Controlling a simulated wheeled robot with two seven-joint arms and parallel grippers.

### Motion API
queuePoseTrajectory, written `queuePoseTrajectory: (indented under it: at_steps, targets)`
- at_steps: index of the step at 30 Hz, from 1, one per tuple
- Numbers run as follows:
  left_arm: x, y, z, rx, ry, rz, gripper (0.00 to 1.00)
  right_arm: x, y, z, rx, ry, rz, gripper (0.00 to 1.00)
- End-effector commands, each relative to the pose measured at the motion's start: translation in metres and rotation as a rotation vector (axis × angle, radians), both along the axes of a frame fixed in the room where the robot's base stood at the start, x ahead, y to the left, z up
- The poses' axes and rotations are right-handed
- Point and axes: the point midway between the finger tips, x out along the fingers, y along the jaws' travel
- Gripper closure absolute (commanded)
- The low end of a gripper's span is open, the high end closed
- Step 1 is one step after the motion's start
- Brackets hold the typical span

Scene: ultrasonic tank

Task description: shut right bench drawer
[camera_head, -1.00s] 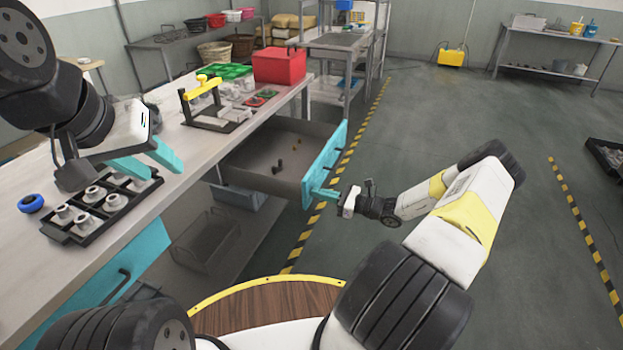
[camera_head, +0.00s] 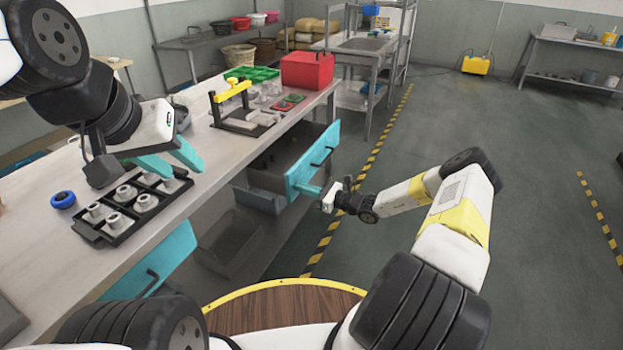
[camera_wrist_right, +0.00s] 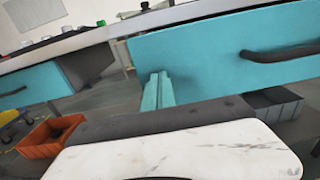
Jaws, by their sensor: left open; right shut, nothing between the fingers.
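The right bench drawer has a teal front (camera_head: 312,161) with a dark handle. In the head view it stands partly open, its grey inside showing behind the front. In the right wrist view the front (camera_wrist_right: 210,62) spans the upper right. My right gripper (camera_head: 306,190) is shut and empty, its teal fingers at the front's lower part. The wrist view shows the fingertips (camera_wrist_right: 158,75) at the front's lower left edge; exact contact is unclear. My left gripper (camera_head: 170,160) is open and empty above the bench, by a dark tray.
The dark tray (camera_head: 122,236) holds several pale fittings, with a blue ring (camera_head: 63,199) beside it. The left drawer's teal front (camera_head: 158,262) is nearer me. A red bin (camera_head: 307,71) and a yellow-handled rack (camera_head: 233,90) stand on the bench. Floor to the right is clear.

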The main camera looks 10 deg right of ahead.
Motion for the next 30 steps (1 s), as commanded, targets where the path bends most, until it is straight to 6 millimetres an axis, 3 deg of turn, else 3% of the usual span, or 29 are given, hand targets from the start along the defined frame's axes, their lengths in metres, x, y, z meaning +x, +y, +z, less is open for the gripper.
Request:
queuePoseTrajectory:
  at_steps: [9,15,22,30]
  targets:
    - [0.000,0.000,0.000,0.000,0.000,0.000,0.60,0.046,0.071,0.000,0.001,-0.002,0.003,1.00]
    - [0.000,0.000,0.000,0.000,0.000,0.000,0.60,0.070,0.105,0.000,0.001,-0.001,0.002,1.00]
    - [0.000,0.000,0.000,0.000,0.000,0.000,0.60,0.087,0.130,0.000,0.001,-0.001,0.001,1.00]
    - [0.000,0.000,0.000,0.000,0.000,0.000,0.60,0.094,0.139,0.000,0.000,0.000,-0.001,1.00]
